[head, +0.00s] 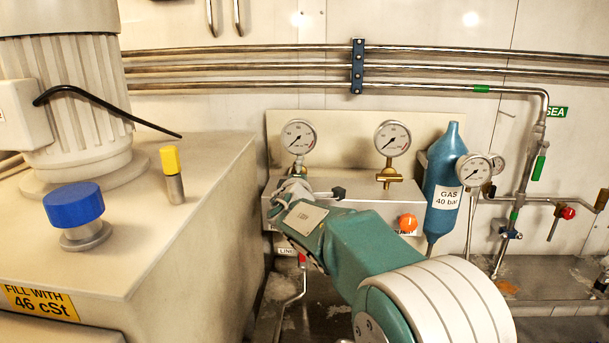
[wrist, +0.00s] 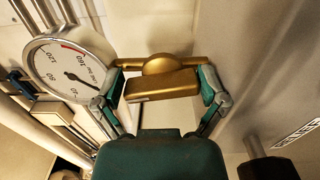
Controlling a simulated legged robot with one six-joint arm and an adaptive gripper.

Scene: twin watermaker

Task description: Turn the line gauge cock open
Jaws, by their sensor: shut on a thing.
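The line gauge cock (wrist: 160,86) is a brass body with a flat bar handle, seen close up in the wrist view. My gripper (wrist: 163,88) is shut on it, with one green-and-grey finger at each end of the bar. The round white line gauge (wrist: 68,70) is beside it at the upper left; in the head view this gauge (head: 298,137) stands on the left of the panel. My gripper (head: 296,187) is just below it there and hides the cock. The cock's exact angle relative to its pipe is hard to tell.
A second gauge (head: 392,138) with its own brass cock (head: 387,176) stands to the right. Near it are an orange knob (head: 408,223) and a blue gas bottle (head: 444,185). A tank with a blue cap (head: 74,205) fills the left. Pipes (head: 250,68) run along the wall.

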